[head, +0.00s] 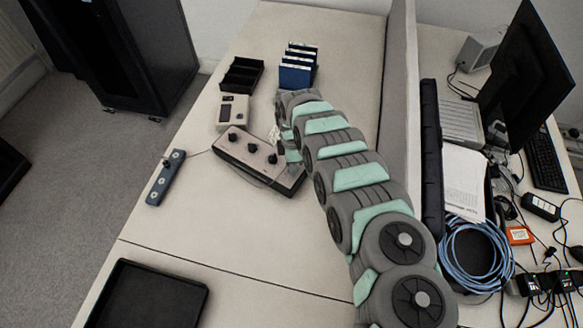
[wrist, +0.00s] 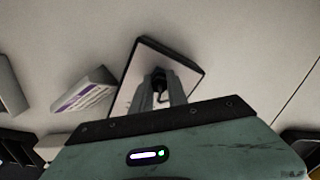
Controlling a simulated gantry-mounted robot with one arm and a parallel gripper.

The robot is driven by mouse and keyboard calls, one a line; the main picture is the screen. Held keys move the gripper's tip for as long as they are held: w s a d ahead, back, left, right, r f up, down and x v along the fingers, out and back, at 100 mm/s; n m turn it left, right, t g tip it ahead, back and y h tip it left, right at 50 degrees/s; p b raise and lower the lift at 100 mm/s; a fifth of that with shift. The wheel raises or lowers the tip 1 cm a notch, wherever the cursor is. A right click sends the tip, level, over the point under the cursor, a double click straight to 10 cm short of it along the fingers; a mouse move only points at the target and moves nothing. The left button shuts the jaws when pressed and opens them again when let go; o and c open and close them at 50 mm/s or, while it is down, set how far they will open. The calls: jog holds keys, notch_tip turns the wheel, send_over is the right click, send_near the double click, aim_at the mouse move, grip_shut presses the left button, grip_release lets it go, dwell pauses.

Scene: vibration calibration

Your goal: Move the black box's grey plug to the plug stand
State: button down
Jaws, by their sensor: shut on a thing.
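The black box (head: 258,157) has dark sides and a pale top with several dark plugs or knobs on it. It lies at an angle in the middle of the table; its edge also shows in the wrist view (wrist: 192,57). My gripper (wrist: 160,88) is over this box, its fingers shut on a dark plug (wrist: 160,78). Whether the plug still sits in the box, and whether it is grey, I cannot tell. In the head view my arm hides the fingers. The plug stand (head: 157,190) is a slim blue-grey strip left of the box, with a dark plug at its far end.
A pale meter (head: 232,111) stands just behind the box. Behind it are a black bin (head: 242,74) and blue upright cases (head: 298,66). A black tray (head: 148,297) lies front left. A grey partition (head: 398,90) rises right of my arm. The table front of the box is clear.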

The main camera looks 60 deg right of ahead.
jog(key=n, duration=0.3)
jog(key=shift+n, duration=0.4)
jog(key=shift+n, duration=1.1)
jog(key=shift+n, duration=1)
jog(key=shift+r+p, duration=0.8)
jog(key=shift+p, duration=0.2)
